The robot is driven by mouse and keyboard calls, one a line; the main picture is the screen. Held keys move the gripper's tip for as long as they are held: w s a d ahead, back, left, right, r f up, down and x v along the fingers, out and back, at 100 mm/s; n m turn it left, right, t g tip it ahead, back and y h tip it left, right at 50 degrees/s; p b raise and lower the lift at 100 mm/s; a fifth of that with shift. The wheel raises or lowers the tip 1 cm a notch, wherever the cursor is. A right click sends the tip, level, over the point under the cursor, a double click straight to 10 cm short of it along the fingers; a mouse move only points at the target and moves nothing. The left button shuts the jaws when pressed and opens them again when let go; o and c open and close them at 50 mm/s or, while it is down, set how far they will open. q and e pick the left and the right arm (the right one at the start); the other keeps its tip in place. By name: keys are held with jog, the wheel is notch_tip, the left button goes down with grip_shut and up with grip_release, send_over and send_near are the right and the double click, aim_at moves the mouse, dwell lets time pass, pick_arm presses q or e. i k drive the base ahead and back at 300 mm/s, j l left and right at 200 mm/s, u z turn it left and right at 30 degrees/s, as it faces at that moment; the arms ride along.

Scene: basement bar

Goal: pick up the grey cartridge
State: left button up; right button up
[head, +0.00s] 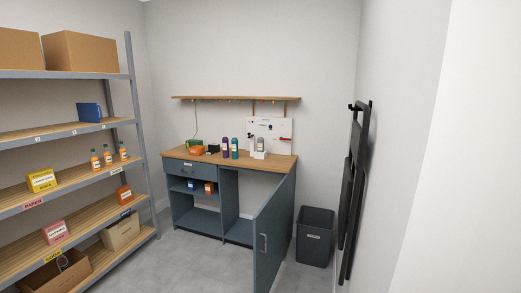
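A grey, upright cylinder (261,144), which looks like the grey cartridge, stands on the wooden top of the blue-grey workbench (280,162). It stands at or in a small white block (259,155); I cannot tell which. To its left stand a purple cylinder (225,147) and a teal cylinder (235,148). Neither of my grippers is in view.
The workbench's cabinet door (272,240) stands open into the room. A dark bin (315,237) stands to its right. A folded black frame (355,190) is against the right wall. Loaded shelves (70,130) fill the left side. Grey floor (200,265) is clear in front.

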aim_at(260, 141)
jog(key=i+j+z, duration=0.3)
jog(key=j, duration=0.35)
jog(key=i+j+z, duration=0.35)
jog(key=j, duration=0.4)
jog(key=i+l, duration=0.05)
